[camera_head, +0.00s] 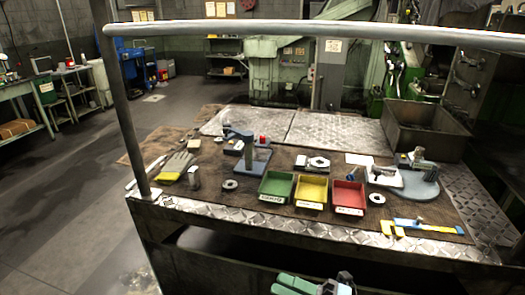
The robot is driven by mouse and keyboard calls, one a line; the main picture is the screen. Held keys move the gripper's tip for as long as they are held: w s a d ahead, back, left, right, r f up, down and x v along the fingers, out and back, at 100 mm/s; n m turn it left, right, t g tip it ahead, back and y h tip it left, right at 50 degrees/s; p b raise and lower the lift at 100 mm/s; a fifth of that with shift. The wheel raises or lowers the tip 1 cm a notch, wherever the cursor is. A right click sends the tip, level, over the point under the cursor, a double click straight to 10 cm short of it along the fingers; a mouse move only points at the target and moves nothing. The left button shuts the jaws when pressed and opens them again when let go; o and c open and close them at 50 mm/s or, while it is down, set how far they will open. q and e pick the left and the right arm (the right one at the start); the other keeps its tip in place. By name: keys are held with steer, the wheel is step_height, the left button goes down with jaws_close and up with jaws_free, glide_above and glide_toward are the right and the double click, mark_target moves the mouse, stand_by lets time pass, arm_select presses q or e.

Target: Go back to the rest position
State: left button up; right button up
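My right gripper (315,287) shows only in part at the bottom edge of the head view, as green and dark grey parts in front of the workbench (345,231). It is apart from the things on the bench top. The picture cuts it off, so I cannot tell whether its fingers are open or whether it holds anything. My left gripper is not in view.
On the bench stand a green bin (276,186), a yellow bin (311,190) and a red bin (348,196). A blue stand (253,160), gloves (177,165) and a metal tub (424,128) are there too. A rail (320,30) crosses above. Floor at left is clear.

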steer(key=s+d+f+m+t+h, duration=0.4)
steer(key=f+m+h, duration=0.35)
steer(key=m, duration=0.45)
steer(key=s+d+f+m+t+h, duration=0.35)
steer(key=d+f+m+h, duration=0.35)
steer(key=m, duration=0.4)
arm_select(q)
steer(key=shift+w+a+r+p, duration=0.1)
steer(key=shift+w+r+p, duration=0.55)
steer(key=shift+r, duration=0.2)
arm_select(e)
steer(key=s+d+f+m+g+h, duration=0.3)
steer(key=s+f+m, duration=0.5)
steer(key=s+f, duration=0.4)
steer(key=s+d+g, duration=0.1)
steer(key=s+g, duration=0.1)
steer(key=s, duration=0.1)
steer(key=shift+s+d+f, duration=0.15)
steer(key=shift+s+f, duration=0.2)
steer(key=shift+s, duration=0.05)
steer(key=shift+g, duration=0.25)
